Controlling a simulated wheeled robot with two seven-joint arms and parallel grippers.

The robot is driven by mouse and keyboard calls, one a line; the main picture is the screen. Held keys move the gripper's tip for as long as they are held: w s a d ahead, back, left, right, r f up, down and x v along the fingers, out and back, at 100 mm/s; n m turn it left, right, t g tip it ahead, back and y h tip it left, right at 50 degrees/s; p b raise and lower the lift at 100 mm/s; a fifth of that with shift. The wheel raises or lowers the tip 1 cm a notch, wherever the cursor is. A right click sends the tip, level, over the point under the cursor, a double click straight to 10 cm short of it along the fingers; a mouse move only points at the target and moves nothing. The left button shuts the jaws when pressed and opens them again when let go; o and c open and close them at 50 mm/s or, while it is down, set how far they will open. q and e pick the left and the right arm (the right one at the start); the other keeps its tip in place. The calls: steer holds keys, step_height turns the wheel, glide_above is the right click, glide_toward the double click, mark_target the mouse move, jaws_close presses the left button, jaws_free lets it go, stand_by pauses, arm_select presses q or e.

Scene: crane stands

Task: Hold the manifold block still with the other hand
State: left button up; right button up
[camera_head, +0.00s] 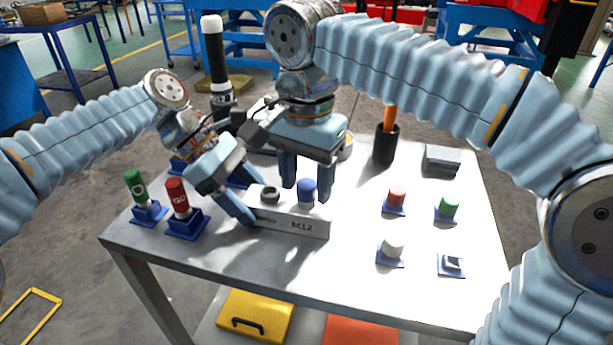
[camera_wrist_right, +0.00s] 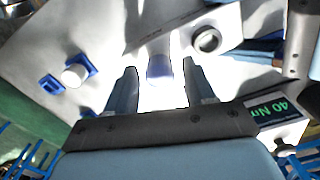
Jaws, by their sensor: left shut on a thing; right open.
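The grey manifold block (camera_head: 290,219), marked M12, lies near the table's front left. Its right port carries a blue cap (camera_head: 307,186); its left port (camera_head: 270,192) is an open dark ring. My left gripper (camera_head: 245,203) is shut on the block's left end. My right gripper (camera_head: 307,192) points down over the blue cap, with its open fingers on either side of it. In the right wrist view the blue cap (camera_wrist_right: 158,68) sits between the fingertips (camera_wrist_right: 162,85), with visible gaps. The block (camera_wrist_right: 190,35) and its open port (camera_wrist_right: 207,40) also show there.
Red (camera_head: 397,195), green (camera_head: 448,206) and white (camera_head: 392,247) caps stand on blue bases at right. Green (camera_head: 135,186) and red (camera_head: 178,196) gauges stand at left. A black cup (camera_head: 385,148) and grey box (camera_head: 442,158) are behind.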

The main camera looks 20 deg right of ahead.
steer(key=n, duration=1)
steer(key=shift+n, duration=0.3)
steer(key=n, duration=0.8)
steer(key=shift+n, duration=0.4)
jaws_close()
steer(key=m, duration=0.3)
steer(key=shift+m, duration=1.1)
